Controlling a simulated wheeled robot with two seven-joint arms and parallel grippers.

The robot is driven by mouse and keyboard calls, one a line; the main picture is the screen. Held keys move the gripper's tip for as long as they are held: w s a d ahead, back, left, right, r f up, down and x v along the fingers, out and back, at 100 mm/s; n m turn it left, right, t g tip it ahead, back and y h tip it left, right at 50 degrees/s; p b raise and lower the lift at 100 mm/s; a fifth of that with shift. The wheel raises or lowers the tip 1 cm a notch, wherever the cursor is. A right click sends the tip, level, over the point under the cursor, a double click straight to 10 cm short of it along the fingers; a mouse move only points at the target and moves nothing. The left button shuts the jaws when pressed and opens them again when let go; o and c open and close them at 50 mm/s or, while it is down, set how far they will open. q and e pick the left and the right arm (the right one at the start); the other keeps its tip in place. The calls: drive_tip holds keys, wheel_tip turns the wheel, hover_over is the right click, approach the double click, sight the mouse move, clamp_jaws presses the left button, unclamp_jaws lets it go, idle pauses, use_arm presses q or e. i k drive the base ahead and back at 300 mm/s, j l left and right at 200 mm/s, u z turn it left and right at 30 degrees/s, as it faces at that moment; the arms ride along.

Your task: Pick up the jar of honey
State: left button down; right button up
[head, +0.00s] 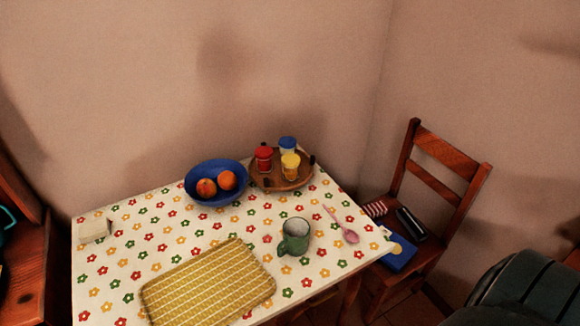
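Three small jars stand on a round wooden tray (268,184) at the back of the table. One is yellow (290,166), at the tray's front right, and looks like the jar of honey; no label can be read. A red jar (263,160) stands to its left and a jar with a blue top (287,144) just behind it. The yellow jar partly hides the blue-topped one. Neither of my grippers shows in the head view.
A blue bowl (202,200) with fruit sits left of the tray. A green mug (295,238), a pink spoon (349,235) and a yellow patterned tray (208,285) lie nearer on the flowered table (120,240). A wooden chair (448,147) holding several things stands at right; walls are close behind.

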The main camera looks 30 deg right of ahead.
sight(291, 162)
drive_tip(key=k+l+z, duration=0.15)
drive_tip(key=l+z, duration=0.15)
drive_tip(key=l, duration=0.7)
drive_tip(key=l+z, duration=0.35)
drive_tip(key=l, duration=0.65)
